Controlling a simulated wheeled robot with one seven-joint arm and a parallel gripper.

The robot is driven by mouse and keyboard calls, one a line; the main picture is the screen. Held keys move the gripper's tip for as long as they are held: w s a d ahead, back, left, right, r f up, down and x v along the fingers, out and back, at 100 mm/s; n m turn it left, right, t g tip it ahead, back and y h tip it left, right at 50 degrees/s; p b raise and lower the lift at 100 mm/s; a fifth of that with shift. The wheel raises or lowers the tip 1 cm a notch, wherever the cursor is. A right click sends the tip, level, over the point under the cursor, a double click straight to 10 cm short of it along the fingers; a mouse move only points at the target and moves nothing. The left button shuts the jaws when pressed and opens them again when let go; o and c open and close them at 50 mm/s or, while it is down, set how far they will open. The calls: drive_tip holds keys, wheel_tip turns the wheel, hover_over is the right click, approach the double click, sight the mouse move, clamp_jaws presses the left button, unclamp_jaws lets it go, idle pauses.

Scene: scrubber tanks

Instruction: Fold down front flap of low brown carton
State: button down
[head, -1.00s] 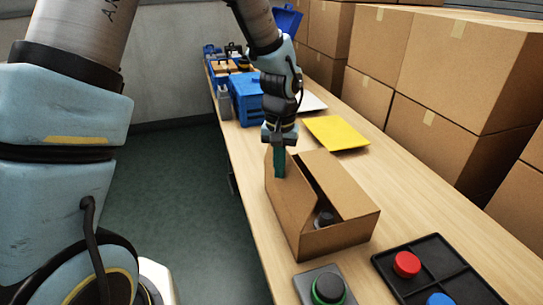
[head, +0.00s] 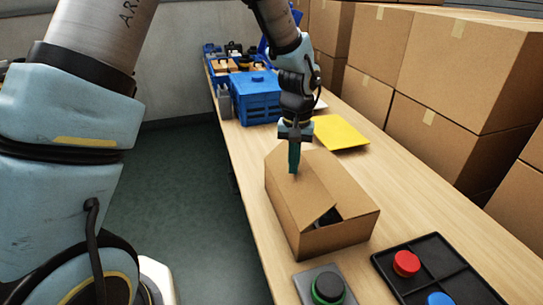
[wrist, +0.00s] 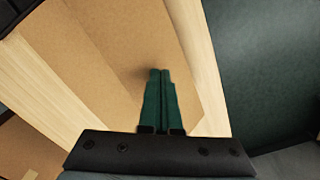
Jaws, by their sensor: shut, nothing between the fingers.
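The low brown carton (head: 330,238) stands on the bench. Its front flap (head: 290,205), on the aisle side, is tilted inward over the opening. The flap on the far side (head: 345,182) also leans over the top, and a dark gap between the flaps shows a dark thing (head: 327,217) inside. My gripper (head: 294,172) is shut and empty, with its green fingers pointing down at the front flap near its upper end. In the wrist view the shut fingertips (wrist: 160,72) are over brown cardboard; whether they touch it I cannot tell.
A grey block with a green-ringed black button (head: 328,287) and a black tray (head: 418,262) with red and blue buttons stand nearer me. A yellow sheet (head: 341,132) and a blue crate (head: 257,103) lie beyond. Large cartons (head: 455,75) line the right side.

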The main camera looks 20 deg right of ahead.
sight(307, 164)
drive_tip(key=shift+d, duration=0.65)
drive_tip(key=shift+s+f, duration=0.1)
drive_tip(key=shift+s+d+f+b, duration=0.1)
drive_tip(key=shift+d+f+b, duration=0.6)
drive_tip(key=shift+d+f, duration=0.5)
drive_tip(key=shift+f, duration=0.1)
drive_tip(key=shift+f+b, duration=0.5)
drive_tip(key=shift+f, duration=0.2)
